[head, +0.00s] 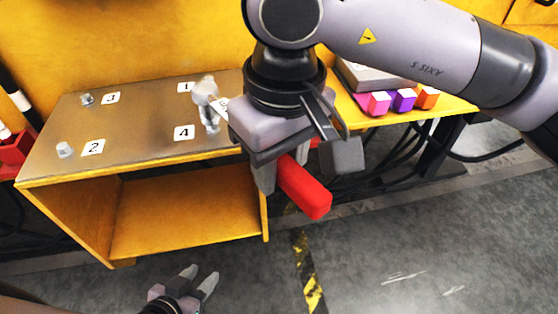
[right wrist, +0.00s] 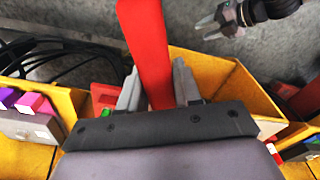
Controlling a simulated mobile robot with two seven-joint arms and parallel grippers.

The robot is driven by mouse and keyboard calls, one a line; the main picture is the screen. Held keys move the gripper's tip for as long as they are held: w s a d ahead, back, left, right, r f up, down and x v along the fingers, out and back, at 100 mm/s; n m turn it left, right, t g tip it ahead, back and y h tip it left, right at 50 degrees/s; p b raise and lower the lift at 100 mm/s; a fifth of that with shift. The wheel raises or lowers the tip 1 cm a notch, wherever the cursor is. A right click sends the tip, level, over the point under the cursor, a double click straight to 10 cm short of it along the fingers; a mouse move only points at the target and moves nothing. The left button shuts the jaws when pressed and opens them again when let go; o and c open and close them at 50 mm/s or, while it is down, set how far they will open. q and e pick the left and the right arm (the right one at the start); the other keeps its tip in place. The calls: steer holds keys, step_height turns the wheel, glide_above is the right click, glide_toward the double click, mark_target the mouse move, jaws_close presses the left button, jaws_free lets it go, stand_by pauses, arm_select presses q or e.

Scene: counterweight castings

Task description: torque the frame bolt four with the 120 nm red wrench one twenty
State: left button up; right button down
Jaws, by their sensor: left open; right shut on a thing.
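The red wrench (head: 305,188) is held by its handle in my right gripper (head: 306,168), which is shut on it above the front right corner of the metal plate. The wrench's silver head (head: 205,91) is over the plate between labels 1 and 4, with a metal piece below it near label 4 (head: 184,133). Whether it sits on bolt four cannot be told. The red handle (right wrist: 148,45) also shows between the fingers in the right wrist view. My left gripper (head: 198,284) is open and empty, low in front of the bench; it also shows in the right wrist view (right wrist: 215,26).
Bolts stand by label 3 (head: 110,98) and label 2 (head: 93,147) on the metal plate (head: 140,115). Pink (head: 379,103), purple (head: 404,100) and orange (head: 427,97) blocks are on the yellow surface at right. The shelf (head: 185,215) below the plate is empty. Cables hang at right.

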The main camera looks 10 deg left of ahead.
steer(key=shift+f+b, duration=0.75)
steer(key=shift+b, duration=0.1)
steer(key=shift+a, duration=0.15)
stand_by(0.5)
steer(key=shift+s+a+m, duration=0.55)
steer(key=shift+a+m, duration=0.05)
steer(key=shift+s+a, duration=0.1)
stand_by(0.4)
steer(key=shift+s+a+m+b, duration=0.3)
steer(key=shift+s+a+m, duration=0.2)
steer(key=shift+a, duration=0.2)
stand_by(0.4)
steer(key=shift+s+a+m, duration=0.45)
steer(key=shift+a+m, duration=0.15)
steer(key=shift+a, duration=0.2)
